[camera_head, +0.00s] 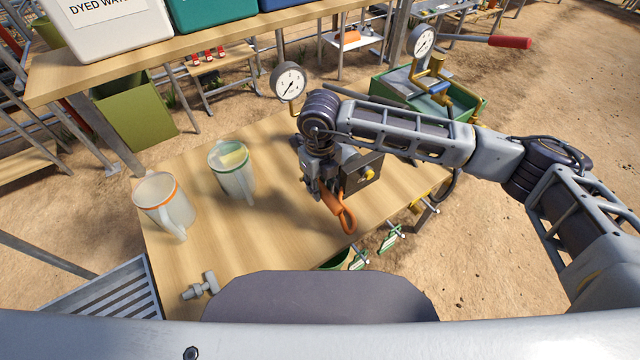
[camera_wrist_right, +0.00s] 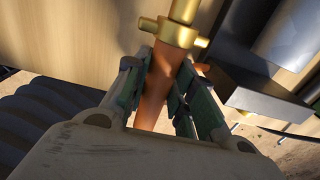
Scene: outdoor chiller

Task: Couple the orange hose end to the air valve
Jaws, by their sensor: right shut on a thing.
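My right gripper (camera_head: 322,188) is over the table and shut on the orange hose end (camera_wrist_right: 155,90). The orange hose (camera_head: 346,216) loops out below the gripper in the head view. In the right wrist view, my right gripper (camera_wrist_right: 170,95) has a finger on each side of the hose. A brass collar with two side lugs (camera_wrist_right: 175,32) sits at the hose's top, in line with a brass pipe (camera_wrist_right: 184,8). I cannot tell whether collar and pipe are joined. I cannot make out the air valve for certain; my arm covers much there. My left gripper is out of view.
A dark box with a yellow fitting (camera_head: 361,175) stands beside the gripper. A pressure gauge (camera_head: 288,82) rises behind it. Two mugs, one orange-rimmed (camera_head: 165,204) and one green-rimmed (camera_head: 231,172), stand at left. A grey metal fitting (camera_head: 201,286) lies near the front edge.

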